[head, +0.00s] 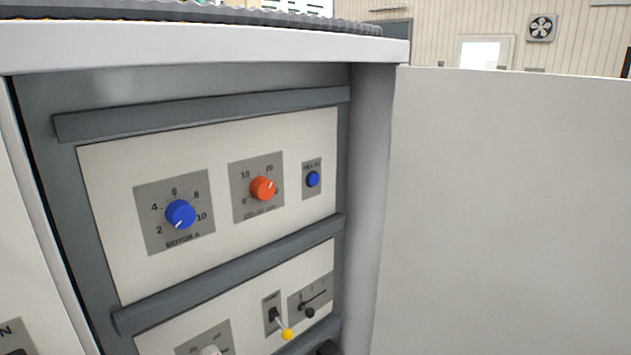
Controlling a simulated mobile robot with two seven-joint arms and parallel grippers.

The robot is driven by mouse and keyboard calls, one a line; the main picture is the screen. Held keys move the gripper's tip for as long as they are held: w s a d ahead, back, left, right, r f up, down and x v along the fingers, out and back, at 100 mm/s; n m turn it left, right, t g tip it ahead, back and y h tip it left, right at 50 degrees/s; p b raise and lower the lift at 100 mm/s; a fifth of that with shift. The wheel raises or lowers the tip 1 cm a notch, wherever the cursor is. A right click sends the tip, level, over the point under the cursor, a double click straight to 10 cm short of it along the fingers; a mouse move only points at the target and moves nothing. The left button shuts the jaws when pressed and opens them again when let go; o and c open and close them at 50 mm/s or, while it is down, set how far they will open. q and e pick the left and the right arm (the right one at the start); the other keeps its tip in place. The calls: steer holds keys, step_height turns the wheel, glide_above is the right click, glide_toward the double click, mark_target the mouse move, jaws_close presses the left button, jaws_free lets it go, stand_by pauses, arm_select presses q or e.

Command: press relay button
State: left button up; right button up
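A small round blue button (313,179) sits on a narrow grey plate at the right end of the upper white panel (110,180). The small lettering above it looks like "RELAY" but is hard to read. The button faces out of the open cabinet and nothing covers it. Neither of my grippers shows in the head view.
Left of the button are an orange dial (263,188) and a larger blue dial (180,214) marked "MOTOR A". Below are a yellow-tipped toggle (286,334) and a black slider (308,312). An open white door (510,210) stands to the right.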

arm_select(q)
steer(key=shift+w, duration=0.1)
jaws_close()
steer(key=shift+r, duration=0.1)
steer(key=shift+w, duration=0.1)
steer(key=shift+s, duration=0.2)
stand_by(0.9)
